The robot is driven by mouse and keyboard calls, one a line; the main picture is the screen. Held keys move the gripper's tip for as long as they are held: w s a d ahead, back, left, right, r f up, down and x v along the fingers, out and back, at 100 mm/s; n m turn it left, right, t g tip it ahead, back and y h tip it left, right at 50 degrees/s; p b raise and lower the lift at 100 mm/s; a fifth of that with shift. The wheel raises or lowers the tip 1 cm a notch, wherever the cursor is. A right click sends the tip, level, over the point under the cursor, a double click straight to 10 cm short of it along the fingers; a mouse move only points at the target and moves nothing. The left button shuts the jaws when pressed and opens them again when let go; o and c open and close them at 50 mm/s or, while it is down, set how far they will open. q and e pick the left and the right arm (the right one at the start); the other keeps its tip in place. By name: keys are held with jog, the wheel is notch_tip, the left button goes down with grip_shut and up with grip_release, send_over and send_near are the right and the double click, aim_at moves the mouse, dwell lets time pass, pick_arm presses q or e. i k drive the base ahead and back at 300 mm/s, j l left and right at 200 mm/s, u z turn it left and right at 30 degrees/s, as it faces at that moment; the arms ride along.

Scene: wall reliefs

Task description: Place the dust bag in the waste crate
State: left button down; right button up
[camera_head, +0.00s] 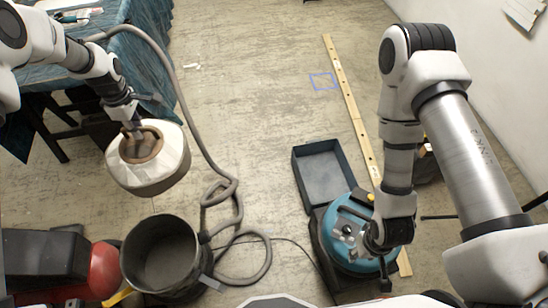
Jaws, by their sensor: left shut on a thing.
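The dust bag (172,178), a rounded whitish bag with a brown collar, hangs at the left. My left gripper (136,136) is shut on it at the collar, above and slightly behind the open canister. An open, dark grey rectangular box (325,178), which looks like the waste crate, stands on the floor right of centre and looks empty. The bag is well to its left. My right gripper (378,248) is over a teal vacuum head (345,218); its fingers are too unclear to tell open from shut.
The open dark canister (160,255) stands below the bag. A grey hose (240,230) loops over the floor beside it. A cloth-covered table (140,60) is at upper left.

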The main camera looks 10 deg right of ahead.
aim_at(325, 188)
jog(key=i+z, duration=0.15)
jog(key=z, duration=0.25)
jog(key=i+z, duration=0.15)
jog(key=z, duration=0.3)
jog(key=i+j+z, duration=0.15)
jog(key=z, duration=0.25)
jog(key=i+j+z, duration=0.1)
jog(key=z, duration=0.3)
jog(key=i+j+z, duration=0.1)
jog(key=j+z, duration=0.15)
jog(key=z, duration=0.2)
